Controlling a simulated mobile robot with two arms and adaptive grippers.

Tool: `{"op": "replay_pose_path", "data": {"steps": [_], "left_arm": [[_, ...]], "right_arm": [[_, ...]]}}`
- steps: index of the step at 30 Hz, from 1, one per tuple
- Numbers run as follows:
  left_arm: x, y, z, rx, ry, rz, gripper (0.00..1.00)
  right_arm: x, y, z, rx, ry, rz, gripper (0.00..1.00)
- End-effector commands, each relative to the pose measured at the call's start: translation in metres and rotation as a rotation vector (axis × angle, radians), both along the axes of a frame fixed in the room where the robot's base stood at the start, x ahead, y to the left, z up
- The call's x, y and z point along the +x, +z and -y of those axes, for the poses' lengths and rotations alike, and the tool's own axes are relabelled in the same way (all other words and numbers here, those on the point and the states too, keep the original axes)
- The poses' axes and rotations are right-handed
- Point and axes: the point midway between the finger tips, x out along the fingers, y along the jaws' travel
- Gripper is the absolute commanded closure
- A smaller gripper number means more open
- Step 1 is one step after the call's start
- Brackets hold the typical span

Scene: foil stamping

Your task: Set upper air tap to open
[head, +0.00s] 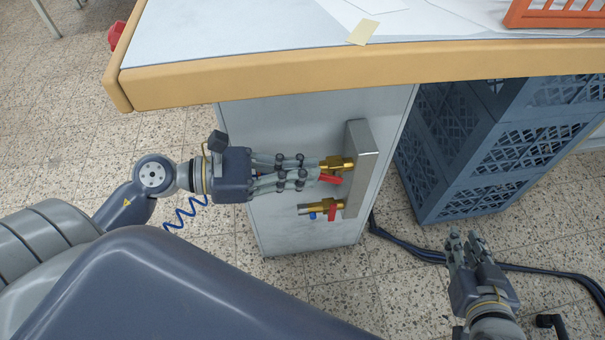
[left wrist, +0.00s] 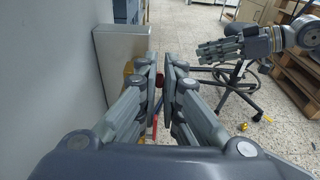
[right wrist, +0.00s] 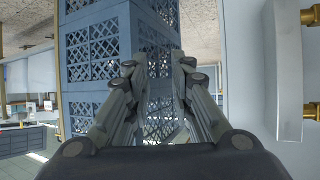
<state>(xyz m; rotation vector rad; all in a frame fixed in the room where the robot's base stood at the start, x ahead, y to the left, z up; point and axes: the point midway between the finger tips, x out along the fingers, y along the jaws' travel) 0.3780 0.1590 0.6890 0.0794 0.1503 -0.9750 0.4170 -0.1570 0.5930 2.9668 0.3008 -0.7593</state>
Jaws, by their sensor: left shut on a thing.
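The upper air tap (head: 338,162) is a brass valve on a grey metal block (head: 362,160) on the cabinet side. Its red handle (head: 331,180) shows just below the brass body, partly hidden by my fingers. My left gripper (head: 317,170) comes from the left and is shut on the red handle. In the left wrist view a bit of red handle (left wrist: 159,80) shows between the fingertips. The lower tap (head: 318,208) is brass with a red handle, beneath. My right gripper (head: 468,242) is open and empty, away to the lower right; its parted fingers show in the right wrist view (right wrist: 160,72).
The table top (head: 230,40) with a wooden edge overhangs the cabinet (head: 290,115). Blue crates (head: 465,180) are stacked to the right. Dark hoses (head: 410,247) lie on the tiled floor. The floor left of the cabinet is largely clear.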

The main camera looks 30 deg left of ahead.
Motion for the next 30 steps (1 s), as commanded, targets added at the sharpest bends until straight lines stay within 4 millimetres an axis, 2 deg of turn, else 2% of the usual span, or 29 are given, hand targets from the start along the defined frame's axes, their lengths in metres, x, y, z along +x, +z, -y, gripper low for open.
{"op": "replay_pose_path", "data": {"steps": [6,16,18,19,30], "left_arm": [[-0.001,-0.002,-0.001,-0.015,0.000,0.009,1.00],[-0.001,-0.002,-0.001,-0.015,0.000,0.010,1.00],[-0.001,-0.002,-0.001,-0.015,0.000,0.010,0.80],[-0.001,-0.002,-0.001,-0.015,0.000,0.010,0.73],[-0.001,-0.001,-0.001,-0.015,0.001,0.010,0.73]], "right_arm": [[0.014,0.020,-0.007,0.030,0.009,0.124,0.78],[0.016,0.023,-0.008,0.032,0.009,0.136,0.78],[0.015,0.023,-0.008,0.032,0.009,0.135,0.78],[0.015,0.023,-0.008,0.032,0.009,0.135,0.78],[0.015,0.022,-0.007,0.032,0.009,0.134,0.78]]}}
